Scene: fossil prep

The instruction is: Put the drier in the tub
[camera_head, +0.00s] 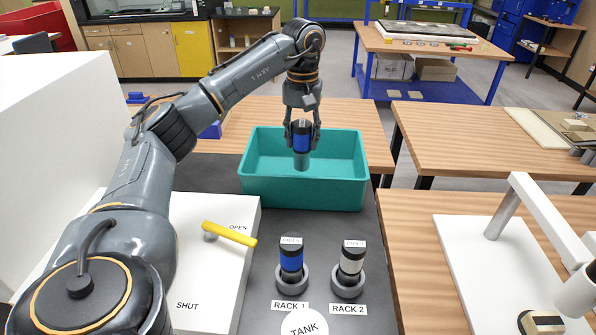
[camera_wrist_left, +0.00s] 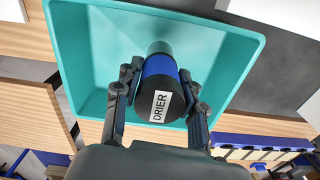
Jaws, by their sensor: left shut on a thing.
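The drier (camera_head: 301,140) is a cylinder with a blue band, a dark cap and a grey-green lower end. Its cap reads DRIER in the left wrist view (camera_wrist_left: 162,98). My left gripper (camera_head: 302,136) is shut on it and holds it upright over the teal tub (camera_head: 303,192). The drier's lower end overlaps the tub's inside in the head view; whether it touches the floor of the tub cannot be told. The tub looks otherwise empty in the left wrist view (camera_wrist_left: 222,58). My right gripper is not in view.
A yellow lever (camera_head: 230,234) sits on a white box marked OPEN and SHUT. A round TANK label (camera_head: 305,325) is at the front. A white stand (camera_head: 505,255) is at right.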

